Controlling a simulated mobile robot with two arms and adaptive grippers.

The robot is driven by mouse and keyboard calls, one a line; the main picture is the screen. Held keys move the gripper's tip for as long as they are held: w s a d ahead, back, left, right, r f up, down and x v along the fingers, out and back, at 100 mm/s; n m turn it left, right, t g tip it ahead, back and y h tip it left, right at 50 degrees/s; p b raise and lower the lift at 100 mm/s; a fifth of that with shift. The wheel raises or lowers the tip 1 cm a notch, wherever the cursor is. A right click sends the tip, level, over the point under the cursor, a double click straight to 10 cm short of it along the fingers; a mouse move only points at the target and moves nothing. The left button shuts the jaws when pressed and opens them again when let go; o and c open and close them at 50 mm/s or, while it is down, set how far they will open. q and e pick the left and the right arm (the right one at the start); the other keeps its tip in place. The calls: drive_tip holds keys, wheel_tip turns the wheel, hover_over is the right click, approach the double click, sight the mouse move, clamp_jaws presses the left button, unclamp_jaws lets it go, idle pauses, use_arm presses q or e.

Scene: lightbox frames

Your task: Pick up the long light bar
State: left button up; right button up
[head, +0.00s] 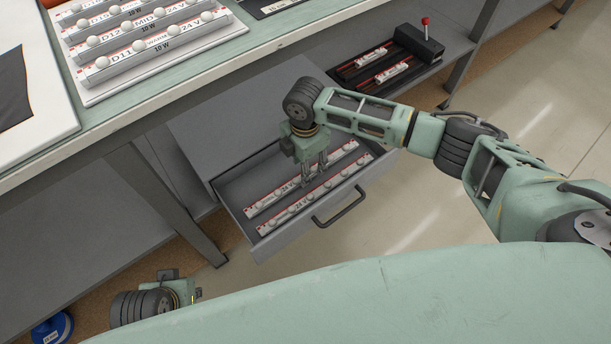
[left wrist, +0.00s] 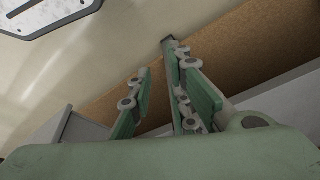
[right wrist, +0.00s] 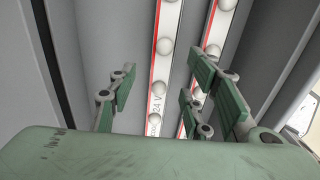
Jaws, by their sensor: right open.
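Two long light bars lie side by side in an open grey drawer (head: 286,240): an upper bar (head: 262,204) and a lower bar (head: 275,222), both white with red edging and round bulbs. My right gripper (head: 313,178) is open and points down into the drawer, over the bars' middle. In the right wrist view one bar (right wrist: 165,45) runs between its fingers, with no grip visible; the other bar (right wrist: 214,35) passes behind the right finger. My left gripper (left wrist: 160,105) is open and empty, low at the left in the head view (head: 188,291), away from the drawer.
The bench (head: 110,135) above the drawer holds a rack of light bars (head: 150,50) at upper left. A black fixture with a red-knobbed lever (head: 415,45) and short bars stands on the shelf at upper right. The drawer handle (head: 340,207) sticks out. A blue object (head: 52,328) is on the floor.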

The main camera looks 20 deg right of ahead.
drive_tip(key=shift+s+d+f+b, duration=0.15)
drive_tip(key=shift+f+b, duration=0.25)
drive_tip(key=shift+f, duration=1.3)
use_arm(q)
drive_tip(key=v, duration=0.3)
drive_tip(key=shift+r, duration=0.45)
use_arm(e)
drive_tip(key=shift+c, duration=0.2)
clamp_jaws()
